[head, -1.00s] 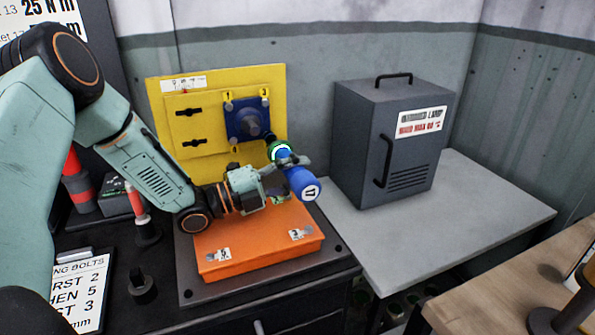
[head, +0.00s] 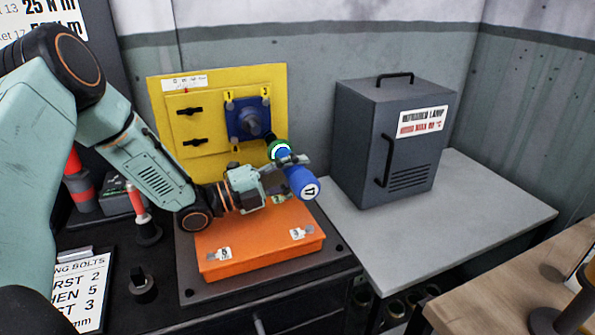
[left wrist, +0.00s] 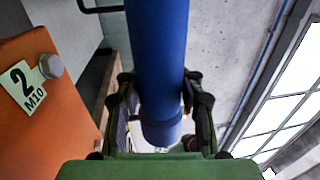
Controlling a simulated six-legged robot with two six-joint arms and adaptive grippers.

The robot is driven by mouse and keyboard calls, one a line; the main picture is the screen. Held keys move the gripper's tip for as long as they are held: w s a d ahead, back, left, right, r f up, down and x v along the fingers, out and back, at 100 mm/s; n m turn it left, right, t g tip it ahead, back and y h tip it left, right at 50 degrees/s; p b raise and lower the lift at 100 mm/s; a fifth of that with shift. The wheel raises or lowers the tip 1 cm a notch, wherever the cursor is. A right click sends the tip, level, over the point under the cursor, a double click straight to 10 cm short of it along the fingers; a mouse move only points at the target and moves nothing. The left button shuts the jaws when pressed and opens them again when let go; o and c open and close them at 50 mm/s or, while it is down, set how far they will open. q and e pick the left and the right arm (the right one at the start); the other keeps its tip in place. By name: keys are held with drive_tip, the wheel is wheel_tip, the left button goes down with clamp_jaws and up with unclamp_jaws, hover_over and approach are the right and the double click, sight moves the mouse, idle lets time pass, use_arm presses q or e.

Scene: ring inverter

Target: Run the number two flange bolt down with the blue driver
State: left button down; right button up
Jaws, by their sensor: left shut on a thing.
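The blue driver (head: 302,184) is in my left gripper (head: 287,170), which is shut on it. Its numbered end faces the head camera; its far end, by a green and white ring (head: 280,150), points to the lower right of the blue flange plate (head: 248,118). Whether the tip touches a bolt is hidden. The left wrist view shows the driver (left wrist: 157,50) between the fingers (left wrist: 160,110). There a bolt head (left wrist: 51,66) sits beside a tag (left wrist: 24,83) reading "2 M10" on an orange surface. My right gripper is not in view.
The flange is on a yellow panel (head: 180,150) behind an orange box (head: 250,240) with tagged corners. A grey lamp cabinet (head: 365,135) stands to the right on a grey table (head: 470,220). A red-tipped tool (head: 140,205) stands at left. The grey table's front is clear.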

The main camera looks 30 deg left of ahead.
use_arm(q)
drive_tip(key=shift+w+a+r, duration=0.2)
drive_tip(key=shift+w+a, duration=0.6)
drive_tip(key=shift+a, duration=0.1)
idle(2.5)
